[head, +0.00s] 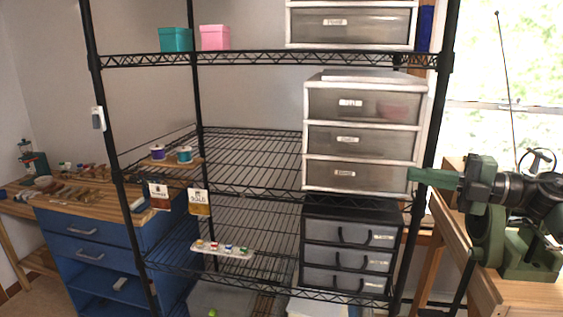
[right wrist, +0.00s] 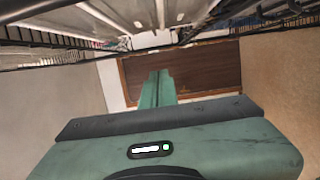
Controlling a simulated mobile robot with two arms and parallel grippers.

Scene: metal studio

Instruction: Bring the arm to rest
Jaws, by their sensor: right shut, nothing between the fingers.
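My right gripper (head: 432,176) comes in from the right in the head view. Its green fingers are together and empty, in front of the right edge of the white drawer unit (head: 305,140). I cannot tell whether the fingertips touch that unit. In the right wrist view the closed fingers (right wrist: 157,90) point away from the camera, with a brown panel beyond them. My left gripper is not in view.
A black wire shelf rack (head: 240,193) fills the middle. It carries a dark drawer unit (head: 350,250), a wooden board with two small cups (head: 184,155) and a white tray (head: 222,250). A blue cabinet (head: 95,232) stands left, a wooden bench (head: 455,240) right.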

